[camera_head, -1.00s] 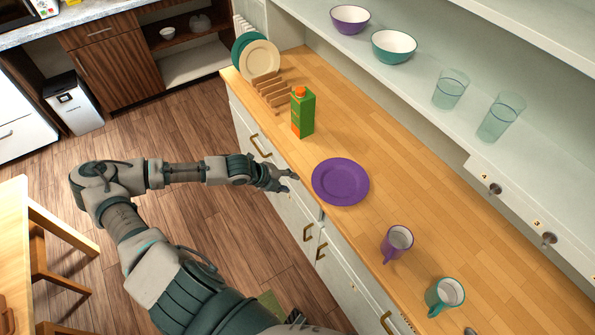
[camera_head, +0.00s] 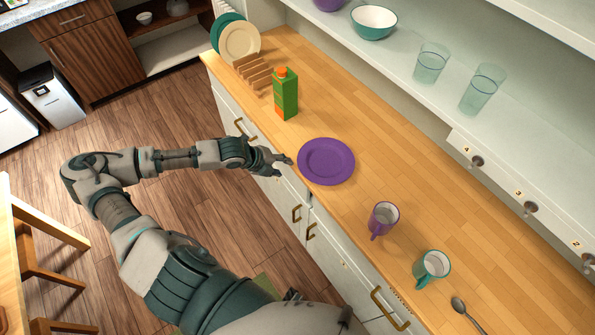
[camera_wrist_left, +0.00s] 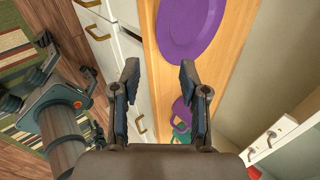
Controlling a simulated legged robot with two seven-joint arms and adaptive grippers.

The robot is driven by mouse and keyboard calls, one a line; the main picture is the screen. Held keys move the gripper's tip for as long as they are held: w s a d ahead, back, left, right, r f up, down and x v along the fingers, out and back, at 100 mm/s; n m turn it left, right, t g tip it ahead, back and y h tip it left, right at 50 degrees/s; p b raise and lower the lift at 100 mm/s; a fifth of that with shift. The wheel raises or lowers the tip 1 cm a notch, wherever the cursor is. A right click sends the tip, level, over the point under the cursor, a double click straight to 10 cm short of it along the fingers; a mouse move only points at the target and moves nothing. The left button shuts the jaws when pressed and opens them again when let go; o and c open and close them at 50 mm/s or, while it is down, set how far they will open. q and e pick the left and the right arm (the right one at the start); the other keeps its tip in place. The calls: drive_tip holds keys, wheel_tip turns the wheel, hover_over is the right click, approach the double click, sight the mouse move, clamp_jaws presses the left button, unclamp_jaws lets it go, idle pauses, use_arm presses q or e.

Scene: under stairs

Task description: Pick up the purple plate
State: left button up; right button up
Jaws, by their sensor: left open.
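The purple plate (camera_head: 326,161) lies flat on the wooden counter (camera_head: 345,100), close to its front edge. It also shows at the top of the left wrist view (camera_wrist_left: 188,28), ahead of the fingers. My left gripper (camera_head: 285,163) is at the counter's front edge, just left of the plate's near rim. In the left wrist view, my left gripper (camera_wrist_left: 160,80) has its two fingers spread with nothing between them. The plate looks apart from the fingers, though the gap is small in the head view.
A green carton (camera_head: 286,95) and a rack with a beige plate (camera_head: 240,41) stand farther left. A purple mug (camera_head: 384,218), a teal mug (camera_head: 432,266) and a spoon (camera_head: 466,315) lie to the right. Glasses (camera_head: 431,62) stand on a shelf behind. The counter behind the plate is clear.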

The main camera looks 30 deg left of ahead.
sight(302, 172)
use_arm(q)
drive_tip(key=x, duration=0.7)
drive_tip(key=a+x, duration=0.1)
drive_tip(key=x, duration=0.2)
drive_tip(key=shift+w+f+b, duration=0.25)
drive_tip(key=shift+f+b, duration=0.05)
drive_tip(key=shift+f, duration=0.15)
drive_tip(key=shift+w+d+f, duration=0.35)
drive_tip(key=shift+d+f, duration=0.05)
drive_tip(key=shift+d, duration=0.35)
drive_tip(key=shift+a, duration=0.15)
drive_tip(key=c, duration=0.8)
drive_tip(key=shift+a+r, duration=0.15)
drive_tip(key=shift+a, duration=0.1)
clamp_jaws()
drive_tip(key=shift+d+f, duration=0.15)
drive_tip(key=shift+f, duration=0.05)
